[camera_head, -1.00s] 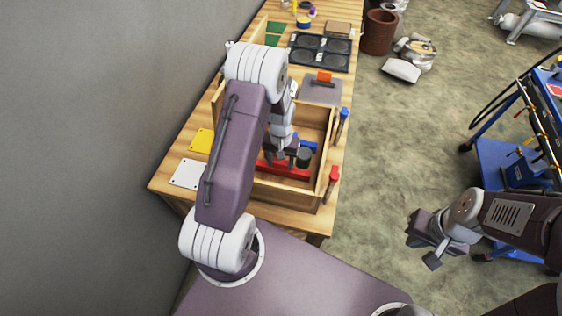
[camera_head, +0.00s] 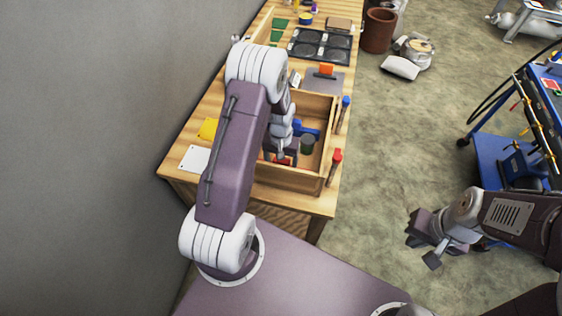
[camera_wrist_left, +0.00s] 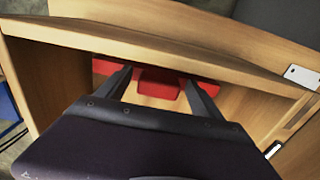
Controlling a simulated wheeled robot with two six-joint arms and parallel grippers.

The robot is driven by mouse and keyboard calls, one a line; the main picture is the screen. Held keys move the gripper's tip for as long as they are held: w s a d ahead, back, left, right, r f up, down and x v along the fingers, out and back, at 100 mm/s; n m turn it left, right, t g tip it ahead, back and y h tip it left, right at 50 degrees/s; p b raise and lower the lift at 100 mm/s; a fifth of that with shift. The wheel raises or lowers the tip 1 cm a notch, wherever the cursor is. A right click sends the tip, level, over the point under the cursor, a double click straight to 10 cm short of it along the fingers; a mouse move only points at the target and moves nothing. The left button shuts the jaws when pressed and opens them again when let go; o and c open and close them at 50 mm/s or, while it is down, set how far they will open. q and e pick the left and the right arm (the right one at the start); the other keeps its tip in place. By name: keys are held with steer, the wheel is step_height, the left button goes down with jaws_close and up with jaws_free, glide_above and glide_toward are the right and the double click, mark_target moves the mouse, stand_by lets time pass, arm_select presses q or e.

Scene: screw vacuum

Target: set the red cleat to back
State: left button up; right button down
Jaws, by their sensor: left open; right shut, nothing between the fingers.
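The red cleat (camera_head: 283,161) lies inside the open wooden box (camera_head: 289,179) on the bench, mostly covered by my left arm in the head view. In the left wrist view the red cleat (camera_wrist_left: 160,82) shows as a red bar with a raised middle block, beside the box wall. My left gripper (camera_wrist_left: 160,94) is open, its fingers on either side of the raised block. Whether they touch it cannot be told. My right gripper (camera_head: 425,242) is shut and empty, over the floor to the right of the bench.
A blue piece (camera_head: 311,132) and a dark green cylinder (camera_head: 307,145) are in the box. Red-topped (camera_head: 335,167) and blue-topped (camera_head: 343,113) handles stand at its right side. A blue cart (camera_head: 490,155) stands at right. Floor between is clear.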

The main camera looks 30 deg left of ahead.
arm_select(q)
steer(key=shift+w+r, duration=0.1)
steer(key=shift+r, duration=0.25)
steer(key=r, duration=0.8)
steer(key=shift+s+r+b, duration=0.2)
steer(key=shift+b, duration=0.2)
steer(key=shift+w, duration=0.1)
